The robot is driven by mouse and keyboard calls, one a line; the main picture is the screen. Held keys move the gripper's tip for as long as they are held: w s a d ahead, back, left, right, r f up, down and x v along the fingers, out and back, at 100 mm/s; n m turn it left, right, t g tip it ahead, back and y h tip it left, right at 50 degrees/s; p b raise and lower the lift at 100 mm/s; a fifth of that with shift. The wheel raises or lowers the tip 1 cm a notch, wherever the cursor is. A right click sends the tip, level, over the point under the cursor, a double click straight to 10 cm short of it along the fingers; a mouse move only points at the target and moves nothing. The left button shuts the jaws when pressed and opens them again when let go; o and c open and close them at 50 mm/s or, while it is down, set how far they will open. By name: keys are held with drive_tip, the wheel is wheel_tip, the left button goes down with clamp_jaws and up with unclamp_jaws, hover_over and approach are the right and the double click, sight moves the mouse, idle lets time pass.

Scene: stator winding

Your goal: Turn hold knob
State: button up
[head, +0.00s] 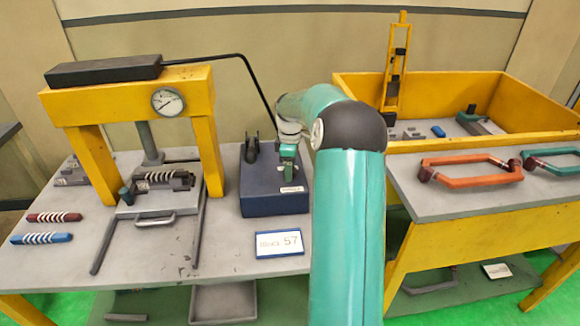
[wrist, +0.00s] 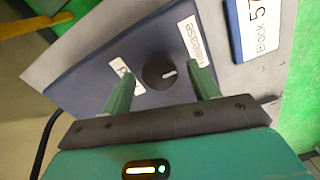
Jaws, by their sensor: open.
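The hold knob (wrist: 159,73) is a round dark knob with a white pointer mark, on the top of a dark blue box (wrist: 85,72). The pointer is toward the label reading "Release" (wrist: 190,38). A second white label (wrist: 127,75) at the other side is partly hidden by a finger. My gripper (wrist: 158,68) is open, with its green fingers on either side of the knob and gaps visible between. Whether the fingertips are down at knob height is unclear. In the head view, my gripper (head: 288,165) is over the blue box (head: 262,200), and the knob is hidden.
A black upright fitting (head: 252,148) stands on the box, left of my gripper. A "Block 57" card (head: 279,243) lies in front. A yellow-walled bin (head: 460,90) is at right.

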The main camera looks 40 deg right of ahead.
drive_tip(key=c, duration=1)
drive_tip(key=shift+o, duration=0.2)
